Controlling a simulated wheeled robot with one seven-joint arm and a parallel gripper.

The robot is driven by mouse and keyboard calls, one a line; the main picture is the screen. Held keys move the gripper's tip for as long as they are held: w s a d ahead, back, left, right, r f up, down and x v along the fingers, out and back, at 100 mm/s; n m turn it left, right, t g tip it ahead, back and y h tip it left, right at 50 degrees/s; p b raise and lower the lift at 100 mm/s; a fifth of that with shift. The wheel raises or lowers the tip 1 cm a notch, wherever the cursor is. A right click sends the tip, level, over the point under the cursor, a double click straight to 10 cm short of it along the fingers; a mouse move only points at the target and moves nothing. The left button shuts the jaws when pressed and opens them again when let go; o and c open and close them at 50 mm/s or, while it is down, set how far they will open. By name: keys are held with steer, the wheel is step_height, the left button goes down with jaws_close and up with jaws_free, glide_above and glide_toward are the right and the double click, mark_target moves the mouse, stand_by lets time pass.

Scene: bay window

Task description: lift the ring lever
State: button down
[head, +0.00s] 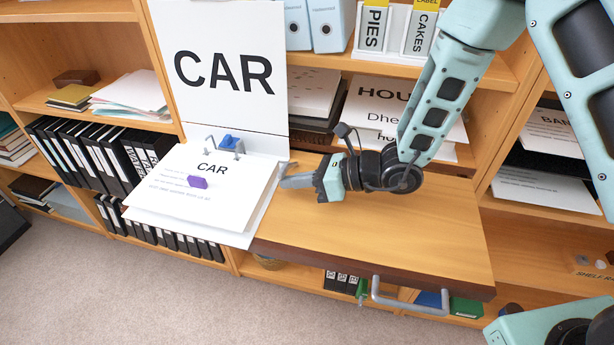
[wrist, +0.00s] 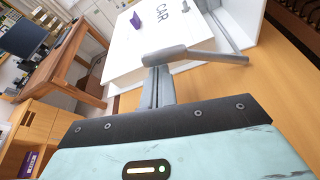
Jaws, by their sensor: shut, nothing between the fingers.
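An open white binder lies on the wooden pull-out board, its lid standing up behind with "CAR" on it. Its white sheets (head: 165,205) carry a purple block (head: 197,181). Grey ring arches (head: 210,142) with a blue piece (head: 229,142) stand at the hinge side. A thin grey lever (head: 288,163) sticks out at the binder's right edge; it also shows in the wrist view (wrist: 222,56). My gripper (head: 287,182) is shut and empty, low beside that edge. In the wrist view its fingertips (wrist: 163,56) are close to the lever; I cannot tell whether they touch.
The board (head: 400,225) is bare to the right of my gripper and has a grey handle (head: 410,305) on its front. Shelves behind hold papers, black binders (head: 80,155) and upright files. Carpet (head: 130,290) lies open in front. The wrist view shows a desk and monitor (wrist: 22,40).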

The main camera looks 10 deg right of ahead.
mark_target(281, 168)
steer(key=shift+r, duration=0.1)
steer(key=shift+w+d+r+m+p, duration=0.1)
steer(key=shift+w+r+m+p, duration=0.35)
steer(key=shift+r+p, duration=0.5)
steer(key=shift+w+d+r+m+g+y+p, duration=0.15)
steer(key=shift+w+r+m+g+y+p, duration=0.3)
steer(key=shift+p, duration=0.65)
steer(key=shift+w+d+r, duration=0.1)
steer(key=shift+w+r, duration=0.15)
steer(key=shift+w, duration=0.05)
steer(key=shift+d, duration=0.1)
